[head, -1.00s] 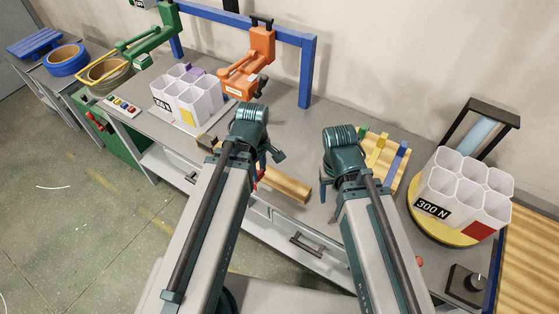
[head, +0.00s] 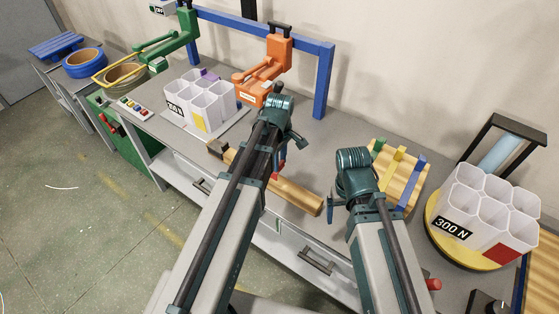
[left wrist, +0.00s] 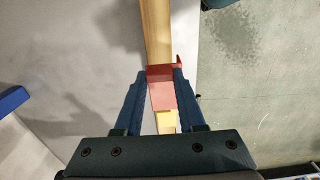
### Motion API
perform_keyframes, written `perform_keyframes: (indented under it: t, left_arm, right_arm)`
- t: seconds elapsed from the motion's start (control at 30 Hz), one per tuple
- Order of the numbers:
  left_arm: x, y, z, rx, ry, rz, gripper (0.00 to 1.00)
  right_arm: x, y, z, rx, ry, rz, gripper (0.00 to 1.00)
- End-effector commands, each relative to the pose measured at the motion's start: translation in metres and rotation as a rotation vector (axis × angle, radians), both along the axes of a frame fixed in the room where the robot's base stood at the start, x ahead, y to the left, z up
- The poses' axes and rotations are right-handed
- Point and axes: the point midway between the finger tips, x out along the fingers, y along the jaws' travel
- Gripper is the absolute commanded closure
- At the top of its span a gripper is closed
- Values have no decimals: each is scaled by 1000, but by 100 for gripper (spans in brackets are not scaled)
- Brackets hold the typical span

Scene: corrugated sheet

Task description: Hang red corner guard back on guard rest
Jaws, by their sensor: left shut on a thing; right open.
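The red corner guard (left wrist: 161,88) is between the two fingers of my left gripper (left wrist: 160,78) in the left wrist view. It appears over a long wooden bar (left wrist: 156,30); I cannot tell whether they touch. In the head view my left gripper (head: 280,160) reaches down at this bar (head: 298,196), and the arm hides most of the guard. A slatted wooden rack with yellow and blue guards, seemingly the guard rest (head: 411,186), stands to the right behind my right arm. My right gripper (head: 336,204) is open and empty above the bench, left of the rack.
A white multi-cell holder (head: 200,104) and an orange fixture (head: 262,86) stand at the back left. A holder marked 300 N (head: 478,214) stands on a yellow round base (head: 447,241) at right. The grey bench (head: 335,138) is clear behind the bar.

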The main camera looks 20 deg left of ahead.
Motion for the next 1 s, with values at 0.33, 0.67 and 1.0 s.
perform_keyframes:
  t: [0.33,0.67,1.0]
  left_arm:
    - [0,0,-25,0,0,0,100]
    - [0,0,-54,0,0,0,100]
    - [0,0,-74,0,0,0,100]
  right_arm:
    - [0,0,-25,0,0,0,9]
    - [0,0,-54,0,0,0,9]
    - [0,0,-74,0,0,0,9]
